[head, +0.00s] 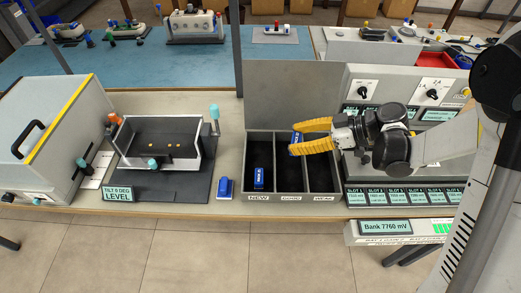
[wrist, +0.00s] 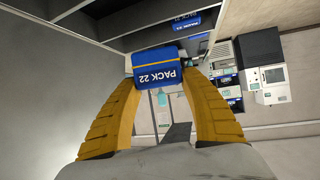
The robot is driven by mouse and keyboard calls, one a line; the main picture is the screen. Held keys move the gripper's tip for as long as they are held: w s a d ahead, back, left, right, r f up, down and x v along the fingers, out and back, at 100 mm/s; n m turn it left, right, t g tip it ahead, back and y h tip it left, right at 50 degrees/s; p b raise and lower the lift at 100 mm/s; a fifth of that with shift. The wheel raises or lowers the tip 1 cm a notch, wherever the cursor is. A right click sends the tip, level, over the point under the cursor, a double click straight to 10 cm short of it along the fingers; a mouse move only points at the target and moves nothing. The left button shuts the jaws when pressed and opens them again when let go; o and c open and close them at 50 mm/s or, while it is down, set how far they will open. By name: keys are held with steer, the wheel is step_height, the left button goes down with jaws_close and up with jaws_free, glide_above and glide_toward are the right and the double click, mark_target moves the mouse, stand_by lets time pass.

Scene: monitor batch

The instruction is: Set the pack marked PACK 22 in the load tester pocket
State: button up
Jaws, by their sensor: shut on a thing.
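The blue pack marked PACK 22 (wrist: 158,68) is between my yellow fingers in the wrist view, its lettering upside down. In the head view a blue end of this pack (head: 296,138) shows at the fingertips. My gripper (head: 293,138) is shut on it above the sorting bin, around the middle and right compartments. An open grey fixture (head: 160,150) with two small gold contacts stands at left, beside a display reading TILT 0 DEG LEVEL (head: 118,194). No label naming the load tester is readable, so I cannot tell for certain that its pocket is this fixture.
The black-lined bin (head: 290,197) has compartments, the left labelled NEW, with a raised grey back panel (head: 292,92). A blue pack (head: 259,178) lies in the left one. Another blue pack (head: 224,187) sits on the bench. The slot bank (head: 405,197) stands right.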

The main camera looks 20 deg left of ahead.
steer(key=s+a+n+g, duration=0.1)
steer(key=s+f+n+g, duration=0.1)
steer(key=shift+s+a+g+h, duration=0.2)
steer(key=shift+a+g+h, duration=0.1)
steer(key=shift+a, duration=0.1)
steer(key=w+a+f+b, duration=0.1)
steer(key=w+a+f, duration=0.1)
steer(key=a, duration=0.1)
steer(key=w+a+f+b, duration=0.2)
steer(key=a+f, duration=0.1)
steer(key=a, duration=0.1)
steer(key=w+a+f+b, duration=0.1)
steer(key=w+a+f, duration=0.1)
steer(key=a, duration=0.1)
steer(key=shift+a+f, duration=0.2)
steer(key=shift+f, duration=0.1)
steer(key=shift+d+f+b, duration=0.1)
steer(key=shift+f+b, duration=0.65)
steer(key=shift+f, duration=0.8)
steer(key=shift+d+f+b, duration=0.1)
steer(key=shift+f+b, duration=0.05)
steer(key=shift+b, duration=0.25)
steer(key=o, duration=1.2)
